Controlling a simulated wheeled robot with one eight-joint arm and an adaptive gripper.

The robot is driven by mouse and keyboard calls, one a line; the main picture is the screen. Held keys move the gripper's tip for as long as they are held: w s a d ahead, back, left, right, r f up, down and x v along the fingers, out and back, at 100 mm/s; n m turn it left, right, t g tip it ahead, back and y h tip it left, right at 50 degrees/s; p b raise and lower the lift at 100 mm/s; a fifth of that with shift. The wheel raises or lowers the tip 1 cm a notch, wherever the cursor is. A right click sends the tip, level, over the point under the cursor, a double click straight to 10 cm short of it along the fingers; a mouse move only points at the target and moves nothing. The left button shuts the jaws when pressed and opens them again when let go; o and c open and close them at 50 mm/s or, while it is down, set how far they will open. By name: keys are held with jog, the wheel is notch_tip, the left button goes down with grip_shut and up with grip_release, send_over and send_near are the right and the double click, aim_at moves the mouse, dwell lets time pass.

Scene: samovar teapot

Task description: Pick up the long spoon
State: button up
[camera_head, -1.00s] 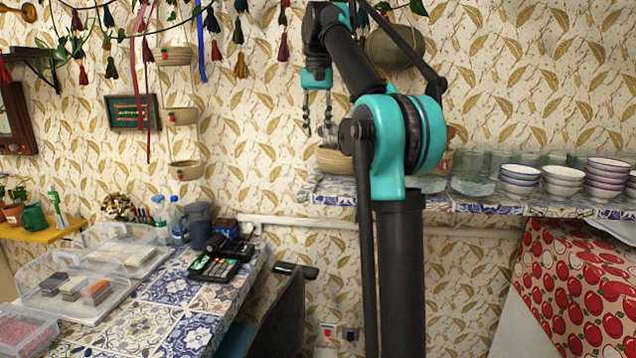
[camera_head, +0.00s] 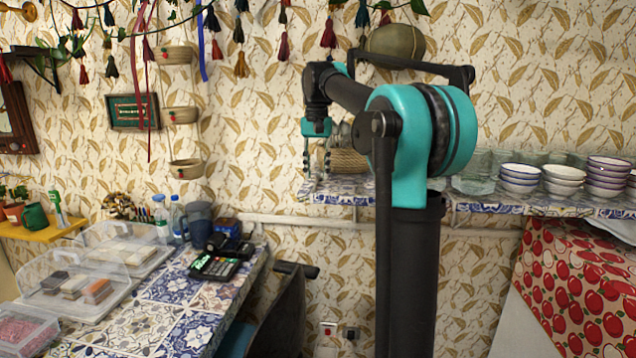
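My gripper (camera_head: 317,170) points down at the left end of the tiled shelf (camera_head: 465,203). Its two fingers are apart, with nothing visible between them. A wicker basket (camera_head: 347,161) stands on the shelf just right of the gripper, partly hidden by my arm. Grey metallic shapes (camera_head: 341,134) stick up from the basket, perhaps utensils. I cannot make out the long spoon for certain; part of the basket's contents is hidden behind my arm.
Several stacked bowls (camera_head: 563,180) and glass dishes (camera_head: 473,184) stand on the shelf to the right. A tiled counter (camera_head: 150,325) at lower left holds clear boxes (camera_head: 125,250) and a card terminal (camera_head: 214,266). Hanging tassels (camera_head: 329,33) are above the gripper.

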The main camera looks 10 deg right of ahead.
jog(key=shift+f, duration=0.85)
jog(key=shift+c, duration=0.2)
grip_shut()
jog(key=shift+r, duration=0.15)
